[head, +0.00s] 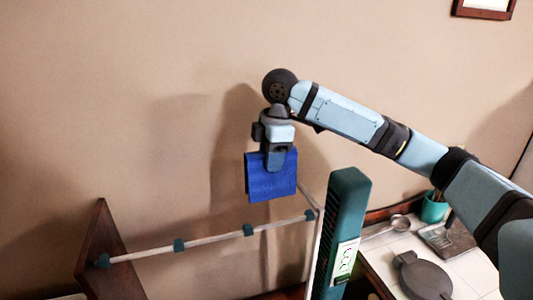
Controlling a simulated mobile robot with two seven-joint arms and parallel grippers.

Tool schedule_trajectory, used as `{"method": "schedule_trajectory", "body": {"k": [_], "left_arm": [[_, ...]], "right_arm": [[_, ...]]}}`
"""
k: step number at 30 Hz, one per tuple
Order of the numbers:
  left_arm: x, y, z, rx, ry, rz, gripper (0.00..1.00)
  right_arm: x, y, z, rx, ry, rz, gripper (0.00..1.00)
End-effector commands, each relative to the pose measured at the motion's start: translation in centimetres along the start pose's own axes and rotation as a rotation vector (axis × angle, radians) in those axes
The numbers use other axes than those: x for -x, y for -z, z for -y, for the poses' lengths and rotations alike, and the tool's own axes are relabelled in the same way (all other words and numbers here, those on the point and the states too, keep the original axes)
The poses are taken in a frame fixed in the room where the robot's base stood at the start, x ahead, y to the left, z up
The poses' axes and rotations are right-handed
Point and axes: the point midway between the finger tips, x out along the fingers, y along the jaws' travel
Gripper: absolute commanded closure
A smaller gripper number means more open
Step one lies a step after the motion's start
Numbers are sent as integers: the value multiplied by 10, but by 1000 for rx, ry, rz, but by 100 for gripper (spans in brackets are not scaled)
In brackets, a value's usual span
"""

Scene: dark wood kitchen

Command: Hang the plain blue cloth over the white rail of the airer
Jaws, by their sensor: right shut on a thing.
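The plain blue cloth (270,187) hangs from my right gripper (278,165), folded over below the fingers. The gripper is shut on its upper edge and points down. The white rail (212,239) of the airer runs from the lower left up to the right, with several dark teal clips on it. The cloth is above the rail in the picture, near its right part, and appears apart from it. My left gripper is not in view.
A dark wood panel (105,255) stands at the rail's left end. A tall teal post (342,225) stands at its right. On the tiled counter are a round dark pan (424,279), a metal ladle (398,223) and a teal cup (433,208).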

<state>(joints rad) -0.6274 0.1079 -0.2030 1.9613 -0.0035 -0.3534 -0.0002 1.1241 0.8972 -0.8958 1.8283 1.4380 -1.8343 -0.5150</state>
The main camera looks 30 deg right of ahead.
Motion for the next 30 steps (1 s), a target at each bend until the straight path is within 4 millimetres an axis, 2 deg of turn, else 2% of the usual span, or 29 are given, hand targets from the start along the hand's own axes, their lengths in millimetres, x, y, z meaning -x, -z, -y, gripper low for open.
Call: {"method": "schedule_trajectory", "body": {"k": [27, 30], "left_arm": [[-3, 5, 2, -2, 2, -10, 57], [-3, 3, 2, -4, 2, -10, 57]], "right_arm": [[0, 0, 74, 0, 0, 1, 86], [-10, -1, 74, -2, 3, 1, 86]]}}
